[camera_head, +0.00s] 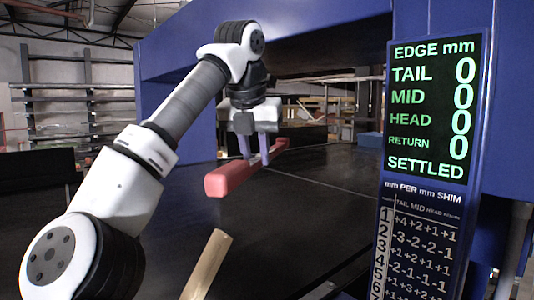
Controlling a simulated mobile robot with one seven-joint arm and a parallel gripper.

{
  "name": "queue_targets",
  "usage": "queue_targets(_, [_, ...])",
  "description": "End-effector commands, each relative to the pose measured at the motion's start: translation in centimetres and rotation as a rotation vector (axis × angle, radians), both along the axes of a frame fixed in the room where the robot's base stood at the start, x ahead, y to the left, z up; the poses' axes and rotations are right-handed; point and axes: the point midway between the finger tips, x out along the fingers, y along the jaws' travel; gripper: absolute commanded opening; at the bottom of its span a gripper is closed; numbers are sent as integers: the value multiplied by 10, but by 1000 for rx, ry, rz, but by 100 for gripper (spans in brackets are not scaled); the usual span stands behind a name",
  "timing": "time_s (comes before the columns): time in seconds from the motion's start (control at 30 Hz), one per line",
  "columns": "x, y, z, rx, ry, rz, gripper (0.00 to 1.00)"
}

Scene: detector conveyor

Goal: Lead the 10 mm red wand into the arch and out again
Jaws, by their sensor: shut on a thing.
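A red wand (228,179) with a square end is held at an angle, its near end toward the camera and its far end pointing back to the right. My gripper (254,158) is shut on the red wand near its middle. The wand appears to be above the black conveyor belt (310,215); the exact gap cannot be told. The blue arch (300,32) spans the belt behind and above the gripper. Part of the wand is hidden behind the gripper fingers.
A display (432,110) on the arch's right post shows zeros for TAIL, MID, HEAD and RETURN, and SETTLED. A shim table (425,240) hangs below it. A wooden bar (207,265) stands in the near foreground. Shelving (70,95) is at the left back.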

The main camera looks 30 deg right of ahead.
Motion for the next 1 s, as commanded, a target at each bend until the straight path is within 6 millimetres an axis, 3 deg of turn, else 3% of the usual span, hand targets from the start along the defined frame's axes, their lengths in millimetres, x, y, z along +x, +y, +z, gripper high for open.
queue_targets(1.0, [-20, 143, 1, -1, -2, 4, 0])
